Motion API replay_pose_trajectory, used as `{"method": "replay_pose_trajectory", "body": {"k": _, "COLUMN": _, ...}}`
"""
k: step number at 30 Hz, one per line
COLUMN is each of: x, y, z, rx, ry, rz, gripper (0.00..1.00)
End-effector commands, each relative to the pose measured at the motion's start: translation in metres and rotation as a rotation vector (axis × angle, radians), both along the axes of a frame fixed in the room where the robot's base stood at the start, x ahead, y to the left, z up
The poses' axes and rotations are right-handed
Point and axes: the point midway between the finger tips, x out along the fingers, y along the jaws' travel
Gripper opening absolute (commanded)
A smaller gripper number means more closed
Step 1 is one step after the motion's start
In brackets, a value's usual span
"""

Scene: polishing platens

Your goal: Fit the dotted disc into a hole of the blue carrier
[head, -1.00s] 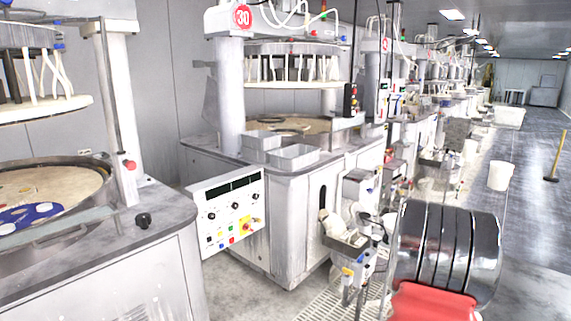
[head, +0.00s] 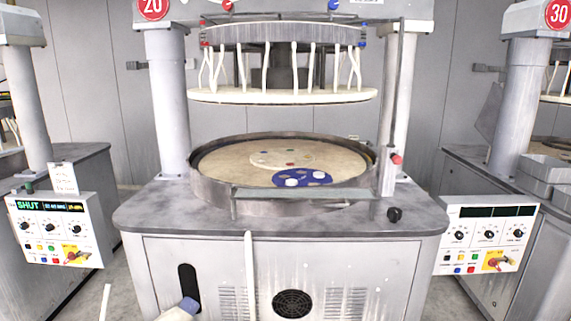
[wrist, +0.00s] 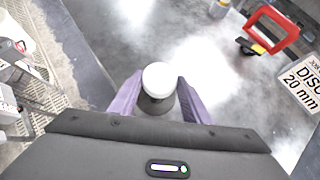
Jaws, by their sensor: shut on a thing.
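The blue carrier (head: 318,182) lies on the pale platen (head: 225,163) of the machine marked 20, inside its dark rim, near the front right. White round discs (head: 292,182) show on it, and some of its holes look pale and empty. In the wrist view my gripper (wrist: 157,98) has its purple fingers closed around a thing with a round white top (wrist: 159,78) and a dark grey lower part. I cannot make out dots on it. My gripper is not clearly seen in the head view, and the wrist view does not show the carrier.
A pale round plate (head: 270,160) with coloured spots lies behind the blue carrier. The upper platen (head: 282,96) hangs above. A clear bar (head: 300,194) crosses the front rim. The wrist view shows a red-framed object (wrist: 272,28) and a sign reading DISC 20 mm (wrist: 303,82).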

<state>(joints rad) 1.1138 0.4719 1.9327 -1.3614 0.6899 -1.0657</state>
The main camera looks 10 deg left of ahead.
Motion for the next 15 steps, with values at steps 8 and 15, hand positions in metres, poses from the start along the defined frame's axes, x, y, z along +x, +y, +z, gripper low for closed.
{"method": "replay_pose_trajectory", "body": {"k": 8, "x": 0.000, "y": 0.000, "z": 0.003, "rx": -0.001, "ry": 0.000, "rz": 0.001, "gripper": 0.20}}
{"method": "replay_pose_trajectory", "body": {"k": 15, "x": 0.000, "y": 0.000, "z": 0.012, "rx": -0.003, "ry": -0.001, "rz": -0.001, "gripper": 0.20}}
